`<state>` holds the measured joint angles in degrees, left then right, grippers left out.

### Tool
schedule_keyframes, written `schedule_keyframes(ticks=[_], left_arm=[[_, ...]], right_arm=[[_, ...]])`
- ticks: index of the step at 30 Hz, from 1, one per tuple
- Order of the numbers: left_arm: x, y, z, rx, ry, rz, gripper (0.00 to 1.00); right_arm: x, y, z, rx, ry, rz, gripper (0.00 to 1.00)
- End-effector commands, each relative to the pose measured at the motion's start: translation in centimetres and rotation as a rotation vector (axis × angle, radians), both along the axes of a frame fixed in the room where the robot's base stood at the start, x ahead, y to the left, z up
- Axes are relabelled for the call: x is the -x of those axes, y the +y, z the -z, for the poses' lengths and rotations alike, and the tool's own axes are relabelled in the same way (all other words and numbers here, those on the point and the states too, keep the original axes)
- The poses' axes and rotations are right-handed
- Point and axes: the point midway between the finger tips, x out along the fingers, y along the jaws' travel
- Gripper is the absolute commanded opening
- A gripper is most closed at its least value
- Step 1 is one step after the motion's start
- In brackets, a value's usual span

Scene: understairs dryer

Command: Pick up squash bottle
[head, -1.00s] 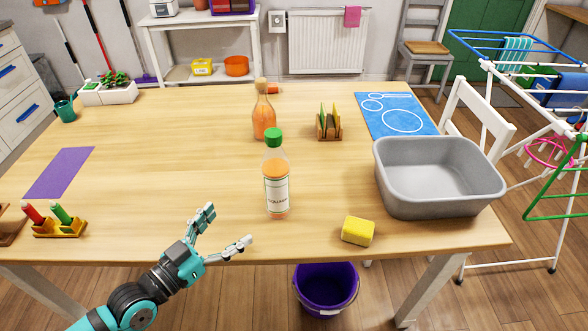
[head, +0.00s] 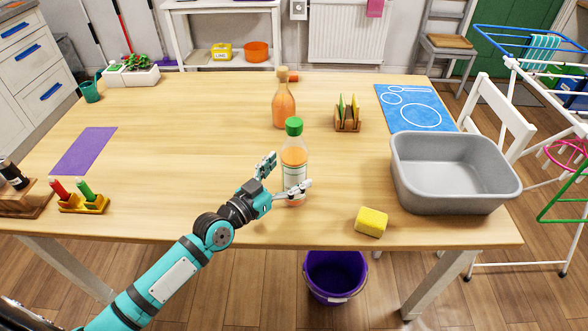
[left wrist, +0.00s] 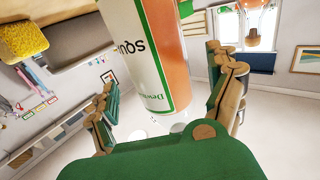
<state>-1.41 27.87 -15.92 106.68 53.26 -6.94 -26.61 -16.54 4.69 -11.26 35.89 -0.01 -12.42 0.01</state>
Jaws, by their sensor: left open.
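The squash bottle (head: 294,160), clear with orange drink, a white label and a green cap, stands upright on the table (head: 200,140) near its front edge. In the left wrist view the bottle (left wrist: 150,55) fills the space between the fingers, its label text showing. My left gripper (head: 287,176) is open at the lower half of the bottle, one finger behind its left side and one in front. In the left wrist view gaps show between the fingers and the bottle. My right gripper is not in view.
A yellow sponge (head: 371,222) and a grey basin (head: 455,190) lie to the right of the bottle. A corked orange bottle (head: 283,105) and a wooden rack (head: 347,117) stand behind it.

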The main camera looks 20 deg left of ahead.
Motion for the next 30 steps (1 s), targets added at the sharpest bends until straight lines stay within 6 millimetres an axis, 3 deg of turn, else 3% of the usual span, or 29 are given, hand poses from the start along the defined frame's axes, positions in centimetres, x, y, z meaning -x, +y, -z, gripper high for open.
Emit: schedule_keyframes(ticks=[6, 14, 30], left_arm=[[-2.3, -1.0, -0.1, -0.001, 0.0, -0.001, 0.89], [-2.4, -1.0, 0.0, -0.001, 0.0, -0.001, 0.88], [-2.4, -1.0, 0.0, -0.001, 0.0, -0.002, 0.17]], right_arm=[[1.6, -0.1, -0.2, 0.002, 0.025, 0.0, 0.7], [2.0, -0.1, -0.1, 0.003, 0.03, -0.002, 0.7], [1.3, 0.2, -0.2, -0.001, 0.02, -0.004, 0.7]])
